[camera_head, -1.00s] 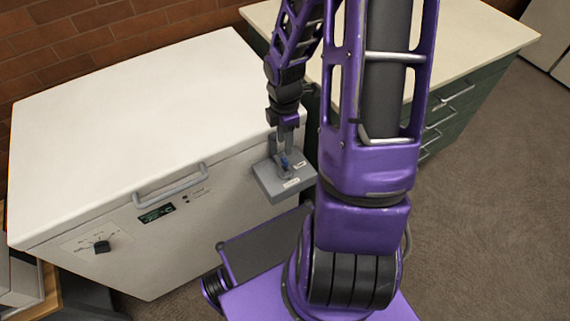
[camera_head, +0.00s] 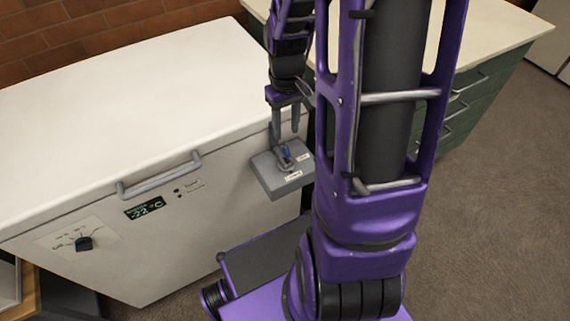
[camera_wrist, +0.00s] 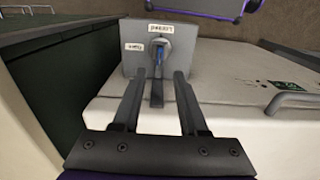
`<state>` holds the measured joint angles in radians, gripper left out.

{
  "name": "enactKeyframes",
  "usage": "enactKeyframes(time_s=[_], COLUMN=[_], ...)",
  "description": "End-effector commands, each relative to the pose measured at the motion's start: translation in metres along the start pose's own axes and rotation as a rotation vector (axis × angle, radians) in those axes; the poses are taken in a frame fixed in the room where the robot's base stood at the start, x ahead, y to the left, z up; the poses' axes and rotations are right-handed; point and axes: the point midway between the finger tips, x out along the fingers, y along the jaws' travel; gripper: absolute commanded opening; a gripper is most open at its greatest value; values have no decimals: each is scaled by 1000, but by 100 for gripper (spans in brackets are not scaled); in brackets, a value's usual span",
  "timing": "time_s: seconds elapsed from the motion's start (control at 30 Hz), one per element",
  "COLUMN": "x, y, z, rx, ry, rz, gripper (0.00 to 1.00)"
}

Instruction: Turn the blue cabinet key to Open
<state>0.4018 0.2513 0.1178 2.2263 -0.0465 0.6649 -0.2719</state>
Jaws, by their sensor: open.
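The blue key (camera_head: 286,153) sits in a grey lock box (camera_head: 270,180) on the front right corner of the white freezer. In the wrist view the key (camera_wrist: 161,46) is near the top centre, on the face of the lock box (camera_wrist: 133,64). That face has two white labels, one above the key and one to its left; their lettering is too blurred to read surely. My gripper (camera_head: 286,139) is open just above the key. In the wrist view the fingers (camera_wrist: 159,76) stand apart, short of the key, with a dark grey bar showing between them.
The white freezer (camera_head: 120,110) has a grey handle (camera_head: 160,176), a dial (camera_head: 84,243) and a display reading about -22 °C. A green cabinet with a pale top (camera_head: 500,35) stands at right. Grey carpet (camera_head: 500,200) is open at right.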

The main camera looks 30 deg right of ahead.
Motion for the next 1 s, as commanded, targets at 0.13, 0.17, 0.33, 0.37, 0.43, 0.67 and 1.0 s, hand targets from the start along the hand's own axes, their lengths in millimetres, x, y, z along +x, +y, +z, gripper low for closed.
enactKeyframes(time_s=[0.13, 0.17, 0.33, 0.37, 0.43, 0.67, 1.0], x=[25, 29, 47, 50, 56, 72, 76], y=[0, 0, 0, 0, 0, 0, 0], z=[0, 1, 1, 1, 1, 1, 1], rx=[-10, -10, -11, -12, -12, -14, -14], ry=[-2, -2, -4, -4, -5, -3, -2], rz=[0, 0, -1, -1, -1, 0, 0], gripper=[42, 42, 42, 42, 42, 42, 42])
